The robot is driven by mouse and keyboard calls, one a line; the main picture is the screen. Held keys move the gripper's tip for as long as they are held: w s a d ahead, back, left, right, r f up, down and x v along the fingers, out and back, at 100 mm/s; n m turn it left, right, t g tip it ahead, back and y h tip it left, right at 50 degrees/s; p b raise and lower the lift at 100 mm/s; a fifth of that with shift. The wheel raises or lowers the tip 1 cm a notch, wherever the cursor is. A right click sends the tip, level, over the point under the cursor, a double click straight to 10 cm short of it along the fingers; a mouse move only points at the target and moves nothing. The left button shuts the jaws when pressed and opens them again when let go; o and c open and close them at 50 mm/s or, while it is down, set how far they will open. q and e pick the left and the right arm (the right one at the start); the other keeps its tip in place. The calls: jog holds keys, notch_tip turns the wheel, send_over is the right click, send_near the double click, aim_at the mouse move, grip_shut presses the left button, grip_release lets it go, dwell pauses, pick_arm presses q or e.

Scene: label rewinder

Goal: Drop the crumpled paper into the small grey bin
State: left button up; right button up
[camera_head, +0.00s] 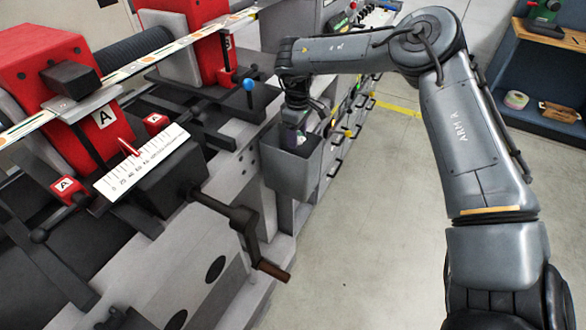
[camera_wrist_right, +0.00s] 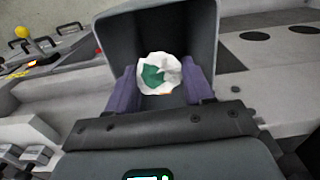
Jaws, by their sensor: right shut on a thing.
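The crumpled paper (camera_wrist_right: 158,73) is a white ball with a green patch. It sits between the two purple-grey fingers of my right gripper (camera_wrist_right: 162,84), which is shut on it. The small grey bin (camera_head: 288,174) hangs on the front side of the machine and is open at the top. In the head view my right gripper (camera_head: 293,133) points down at the bin's mouth; the paper is mostly hidden there. In the wrist view the bin's dark inside (camera_wrist_right: 120,40) surrounds the paper on the far side. I cannot tell how deep the fingertips are. My left gripper is out of view.
The machine's crank handle (camera_head: 272,268) sticks out in front of the bin. A blue-knobbed lever (camera_head: 248,85) stands behind it to the left. Drawers with handles (camera_head: 335,168) run along the machine to the right. The floor (camera_head: 380,220) there is clear.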

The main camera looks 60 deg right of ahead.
jog(key=o, duration=1.1)
jog(key=shift+c, duration=0.2)
jog(key=shift+r, duration=0.65)
notch_tip(320, 180, up, 8)
jog(key=shift+f+p, duration=0.1)
jog(key=shift+p, duration=0.95)
jog(key=shift+r, duration=0.9)
jog(key=shift+s, duration=0.1)
